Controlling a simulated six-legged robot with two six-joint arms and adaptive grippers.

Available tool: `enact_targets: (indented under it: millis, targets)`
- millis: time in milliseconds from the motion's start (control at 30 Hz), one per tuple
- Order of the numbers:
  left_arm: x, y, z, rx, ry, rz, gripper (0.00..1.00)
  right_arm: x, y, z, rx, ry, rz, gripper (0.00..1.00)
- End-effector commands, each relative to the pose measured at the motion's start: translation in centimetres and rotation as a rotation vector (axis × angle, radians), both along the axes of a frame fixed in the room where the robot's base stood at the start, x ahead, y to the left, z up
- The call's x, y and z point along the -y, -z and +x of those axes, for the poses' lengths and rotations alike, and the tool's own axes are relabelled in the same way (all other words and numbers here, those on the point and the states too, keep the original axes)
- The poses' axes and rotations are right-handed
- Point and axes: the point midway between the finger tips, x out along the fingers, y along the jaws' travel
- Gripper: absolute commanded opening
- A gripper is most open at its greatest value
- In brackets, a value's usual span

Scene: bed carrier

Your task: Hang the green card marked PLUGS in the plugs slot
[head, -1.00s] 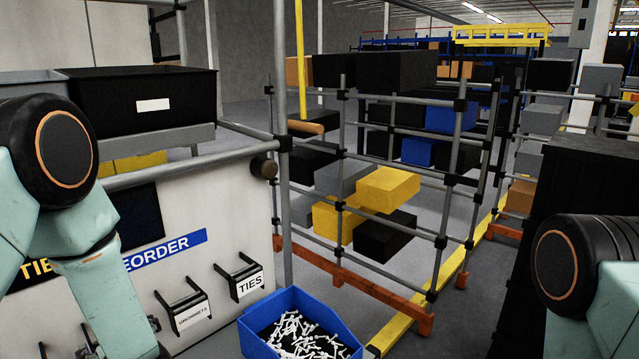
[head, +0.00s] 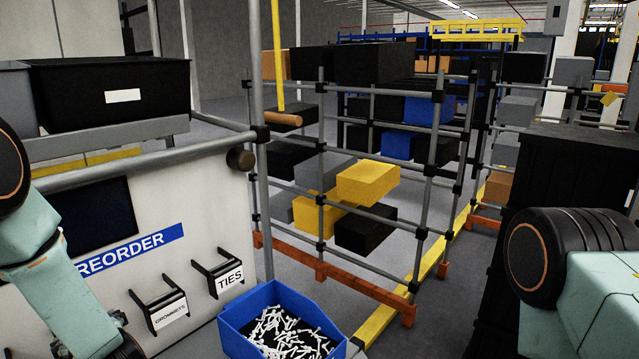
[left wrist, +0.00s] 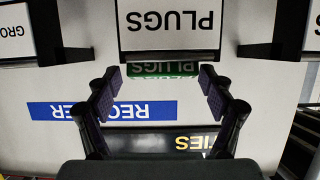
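In the left wrist view, seen upside down, the green card marked PLUGS (left wrist: 163,68) shows between my left gripper's (left wrist: 160,78) two fingers. Its edge meets the dark rim of the plugs slot (left wrist: 170,25), a black holder with a white PLUGS label, and the rest is hidden. My left gripper looks open, one finger on each side of the card; any contact is too fine to tell. In the head view my left arm reaches down at the lower left, and the plugs slot is out of sight. My right gripper is not in view; only my right arm shows.
The GROMMETS holder (head: 160,307) and TIES holder (head: 220,277) project from the white REORDER panel (head: 215,220). A blue bin (head: 235,325) of white pieces stands right of it. A black bin (head: 150,75) sits above. Pipe racks with boxes stand behind.

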Motion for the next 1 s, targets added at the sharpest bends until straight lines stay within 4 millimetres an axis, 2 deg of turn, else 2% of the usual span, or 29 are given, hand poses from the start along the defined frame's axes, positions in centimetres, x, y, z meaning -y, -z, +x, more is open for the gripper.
enact_targets:
  millis: [67, 533, 667, 867, 900, 933, 967, 1000]
  targets:
    - [0.0, 0.0, 0.0, 0.000, 0.000, 0.000, 0.70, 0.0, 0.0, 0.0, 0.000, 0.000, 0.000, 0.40]
    - [0.0, 0.0, 0.0, 0.001, 0.001, 0.001, 0.30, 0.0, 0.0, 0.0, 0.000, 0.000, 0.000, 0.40]
    - [0.0, -0.4, 0.0, 0.002, 0.001, 0.001, 0.30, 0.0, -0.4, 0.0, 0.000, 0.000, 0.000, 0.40]
    - [0.0, -2.0, 0.1, 0.005, 0.000, 0.003, 0.30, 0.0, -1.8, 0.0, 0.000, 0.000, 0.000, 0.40]
    - [0.0, -2.4, 0.2, 0.007, 0.000, 0.004, 0.25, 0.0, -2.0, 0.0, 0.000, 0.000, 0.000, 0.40]
    - [-0.1, -2.6, 0.2, 0.008, 0.000, 0.005, 0.25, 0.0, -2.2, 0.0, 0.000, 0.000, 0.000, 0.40]
    - [-0.1, -2.9, 0.2, 0.009, -0.001, 0.005, 0.19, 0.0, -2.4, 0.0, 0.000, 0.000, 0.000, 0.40]
    - [-0.1, -3.2, 0.3, 0.010, -0.001, 0.006, 0.19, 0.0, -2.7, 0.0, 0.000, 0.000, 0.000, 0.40]
